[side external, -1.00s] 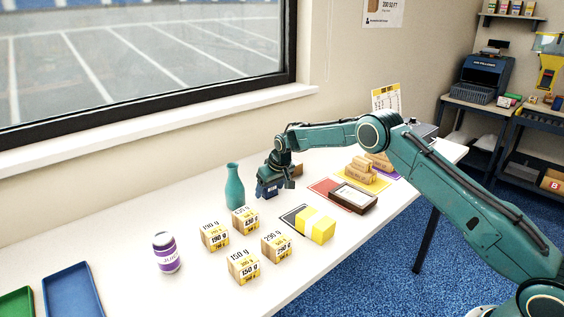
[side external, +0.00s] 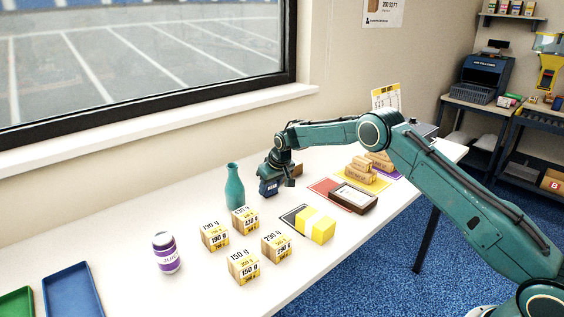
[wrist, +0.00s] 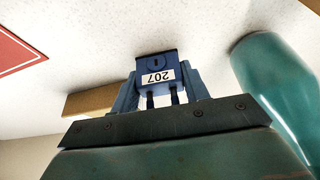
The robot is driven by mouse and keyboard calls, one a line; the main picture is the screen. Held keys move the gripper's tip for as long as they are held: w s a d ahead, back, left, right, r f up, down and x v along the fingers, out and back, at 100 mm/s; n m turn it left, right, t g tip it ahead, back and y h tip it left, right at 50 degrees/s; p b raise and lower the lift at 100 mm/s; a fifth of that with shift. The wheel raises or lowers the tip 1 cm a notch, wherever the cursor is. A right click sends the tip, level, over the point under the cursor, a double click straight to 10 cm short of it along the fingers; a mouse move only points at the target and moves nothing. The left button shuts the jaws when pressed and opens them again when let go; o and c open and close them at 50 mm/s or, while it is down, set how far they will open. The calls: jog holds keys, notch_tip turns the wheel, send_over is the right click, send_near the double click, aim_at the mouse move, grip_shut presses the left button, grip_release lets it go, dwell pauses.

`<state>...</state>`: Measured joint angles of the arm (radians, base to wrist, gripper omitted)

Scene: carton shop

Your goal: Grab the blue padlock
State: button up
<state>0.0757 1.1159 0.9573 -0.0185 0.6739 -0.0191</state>
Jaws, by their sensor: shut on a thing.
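The blue padlock (wrist: 156,66) is held between the two fingers of my gripper (wrist: 157,88) in the wrist view. It has a white label reading 207, upside down in this view, and its shackle points toward the gripper's palm. In the side view my gripper (side external: 272,178) points down at the far part of the table, with the dark blue padlock (side external: 268,188) at its fingertips. The gripper is shut on the padlock. Whether the padlock touches the table is hard to tell.
A teal bottle (side external: 234,188) stands close to the left of the gripper. Several weight-marked boxes (side external: 245,221) and a purple-labelled jar (side external: 166,253) stand nearer. A yellow block (side external: 322,230), a dark frame (side external: 354,198) and stacked cartons (side external: 362,164) lie to the right.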

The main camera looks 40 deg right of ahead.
notch_tip(320, 180, up, 20)
jog(key=shift+f, duration=0.25)
dwell(0.3)
jog(key=shift+s+r, duration=0.1)
jog(key=shift+r, duration=0.05)
dwell(0.5)
